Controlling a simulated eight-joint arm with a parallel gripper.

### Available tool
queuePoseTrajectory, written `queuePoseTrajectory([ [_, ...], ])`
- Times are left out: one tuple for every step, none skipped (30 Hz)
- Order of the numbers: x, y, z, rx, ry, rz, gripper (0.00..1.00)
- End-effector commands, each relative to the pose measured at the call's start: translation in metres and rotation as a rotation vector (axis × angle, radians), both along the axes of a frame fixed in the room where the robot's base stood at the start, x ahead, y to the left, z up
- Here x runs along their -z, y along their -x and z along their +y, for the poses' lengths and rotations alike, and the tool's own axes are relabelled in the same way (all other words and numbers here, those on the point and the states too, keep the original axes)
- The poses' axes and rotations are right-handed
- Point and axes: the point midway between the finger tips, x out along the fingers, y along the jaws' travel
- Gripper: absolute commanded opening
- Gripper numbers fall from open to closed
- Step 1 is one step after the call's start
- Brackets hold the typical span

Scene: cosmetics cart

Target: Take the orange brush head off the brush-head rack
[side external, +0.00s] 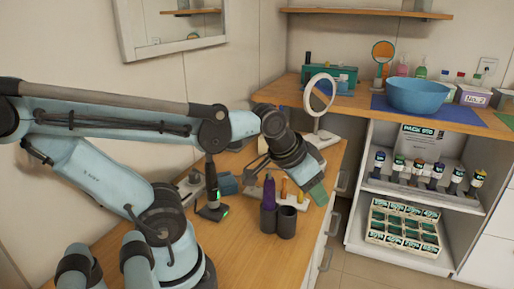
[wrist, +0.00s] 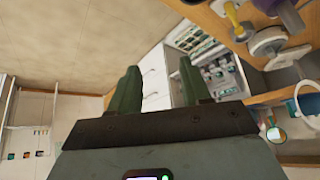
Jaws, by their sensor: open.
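A small orange piece, which looks like the orange brush head (side external: 284,188), stands upright on a low white rack (side external: 251,191) on the wooden counter in the side view. A taller purple piece (side external: 269,191) stands to its left, and a yellowish piece is partly visible to its right. My gripper (side external: 317,191) is just right of the rack, apart from the orange piece, with its green fingers pointing down and right. In the wrist view my gripper (wrist: 158,88) has its fingers spread with nothing between them. The orange piece cannot be made out in the wrist view.
Two dark cups (side external: 287,221) stand in front of the rack. A round mirror (side external: 320,95) stands behind my gripper. A dark upright device (side external: 212,205) is to the left. A shelf unit (side external: 420,195) with bottles is at the right, beyond the counter edge.

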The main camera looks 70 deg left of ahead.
Motion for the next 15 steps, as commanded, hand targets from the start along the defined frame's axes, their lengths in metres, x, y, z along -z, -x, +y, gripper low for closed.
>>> queuePoseTrajectory([
  [-0.004,-0.005,0.011,-0.022,-0.005,0.033,0.48],
  [-0.005,-0.008,0.017,-0.034,-0.008,0.057,0.48],
  [-0.007,-0.011,0.027,-0.051,-0.011,0.092,0.48],
  [-0.008,-0.014,0.035,-0.063,-0.012,0.119,0.48],
  [-0.009,-0.017,0.042,-0.076,-0.012,0.145,0.48],
  [-0.010,-0.020,0.053,-0.091,-0.011,0.181,0.48],
  [-0.010,-0.022,0.061,-0.103,-0.010,0.207,0.48],
  [-0.011,-0.024,0.069,-0.115,-0.007,0.234,0.48],
  [-0.010,-0.026,0.080,-0.128,-0.002,0.269,0.48],
  [-0.010,-0.028,0.088,-0.140,0.002,0.295,0.48],
  [-0.010,-0.029,0.097,-0.150,0.008,0.321,0.48],
  [-0.009,-0.030,0.108,-0.163,0.016,0.354,0.48],
  [-0.008,-0.031,0.116,-0.174,0.023,0.379,0.48],
  [-0.006,-0.032,0.124,-0.181,0.030,0.403,0.48],
  [-0.005,-0.032,0.134,-0.192,0.040,0.431,0.48],
])
